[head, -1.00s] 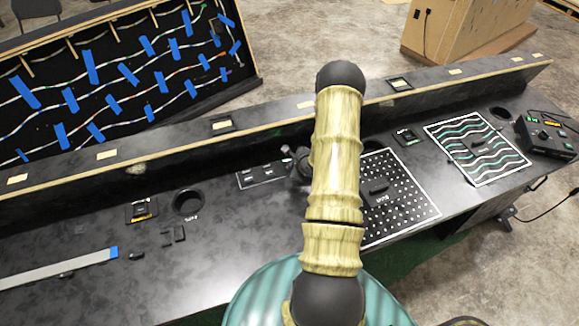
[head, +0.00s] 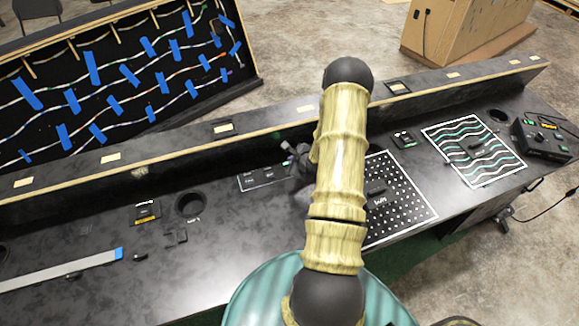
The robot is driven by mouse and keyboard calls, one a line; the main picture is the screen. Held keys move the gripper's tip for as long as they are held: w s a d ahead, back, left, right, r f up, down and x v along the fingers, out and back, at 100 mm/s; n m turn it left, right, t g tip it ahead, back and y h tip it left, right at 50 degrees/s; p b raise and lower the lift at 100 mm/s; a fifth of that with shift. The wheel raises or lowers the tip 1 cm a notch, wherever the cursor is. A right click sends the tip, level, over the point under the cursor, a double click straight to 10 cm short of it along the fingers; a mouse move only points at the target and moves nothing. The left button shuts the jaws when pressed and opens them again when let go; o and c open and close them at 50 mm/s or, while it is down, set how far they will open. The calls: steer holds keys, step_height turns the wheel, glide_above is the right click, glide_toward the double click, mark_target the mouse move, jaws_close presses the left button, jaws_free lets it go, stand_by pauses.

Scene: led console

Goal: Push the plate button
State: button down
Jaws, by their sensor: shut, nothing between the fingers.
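The console (head: 90,235) is a long dark worktop with several small black buttons and labels too small to read, so I cannot tell which is the plate button. A white-dotted panel (head: 408,208) carries a black button (head: 375,188). A wavy-striped panel (head: 478,172) at right carries another dark piece (head: 482,148). My gripper (head: 297,160) is dark and shut, holding nothing. It is beside the small white-outlined panel (head: 258,178), left of the dotted panel, and partly hidden by my arm. Whether it touches the console cannot be seen.
A raised ledge (head: 165,160) runs along the console's back. A black control box (head: 543,138) stands at the right end. A grey strip with a blue end (head: 60,270) lies at left, near a round hole (head: 190,204). A blue-taped board (head: 130,80) stands behind.

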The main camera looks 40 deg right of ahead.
steer(key=shift+r+p, duration=1.25)
steer(key=shift+r, duration=0.6)
steer(key=s+a+r+n+g, duration=0.3)
steer(key=a+r+n+g, duration=0.1)
steer(key=a+r+n, duration=1.05)
steer(key=s+a+r+n+g, duration=0.2)
steer(key=s+a+r+n, duration=0.9)
steer(key=s, duration=0.4)
steer(key=shift+a+n+g, duration=0.3)
steer(key=shift+a+n, duration=0.15)
steer(key=shift+n, duration=0.6)
